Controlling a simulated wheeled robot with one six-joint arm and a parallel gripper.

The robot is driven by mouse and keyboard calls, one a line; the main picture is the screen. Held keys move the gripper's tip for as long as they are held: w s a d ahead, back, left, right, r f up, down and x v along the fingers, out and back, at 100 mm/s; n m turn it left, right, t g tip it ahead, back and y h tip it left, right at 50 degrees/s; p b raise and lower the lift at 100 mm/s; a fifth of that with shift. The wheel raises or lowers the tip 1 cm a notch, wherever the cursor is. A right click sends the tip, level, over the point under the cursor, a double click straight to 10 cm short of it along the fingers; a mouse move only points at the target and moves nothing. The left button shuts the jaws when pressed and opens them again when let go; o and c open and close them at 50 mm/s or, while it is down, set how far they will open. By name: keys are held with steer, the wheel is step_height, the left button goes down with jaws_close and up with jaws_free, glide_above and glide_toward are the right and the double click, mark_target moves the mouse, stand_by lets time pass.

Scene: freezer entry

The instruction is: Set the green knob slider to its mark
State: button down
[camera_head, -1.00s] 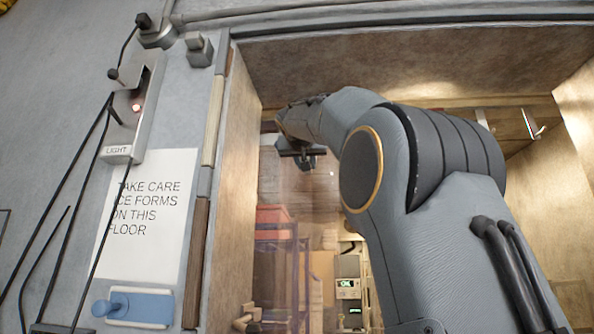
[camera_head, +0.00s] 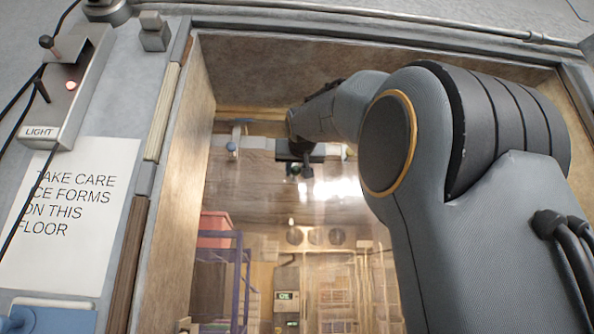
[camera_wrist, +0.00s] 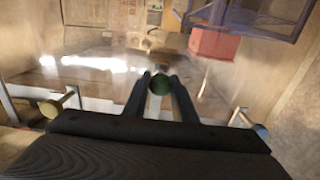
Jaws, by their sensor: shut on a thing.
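The green knob (camera_wrist: 160,84) sits between the tips of my gripper (camera_wrist: 160,80) in the wrist view, and the jaws are shut on it. In the head view my gripper (camera_head: 300,165) is at a pale horizontal rail (camera_head: 258,143) across the opening, and its wrist hides part of that rail. A blue knob (camera_wrist: 260,131) is on the right in the wrist view and a yellow knob (camera_wrist: 52,106) on the left. The blue knob also shows in the head view (camera_head: 232,147). I cannot make out the mark.
The doorway's left side wall (camera_head: 180,185) stands close to the rail's left end. Beyond the opening are a red bin (camera_head: 214,228) and a purple rack (camera_head: 238,285). A light switch box (camera_head: 65,95) and a floor-ice notice (camera_head: 65,215) are on the left wall.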

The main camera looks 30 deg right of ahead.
steer(key=c, duration=1.5)
jaws_free()
steer(key=b+v, duration=0.4)
steer(key=v, duration=0.3)
steer(key=shift+s+a, duration=0.2)
steer(key=shift+s, duration=0.15)
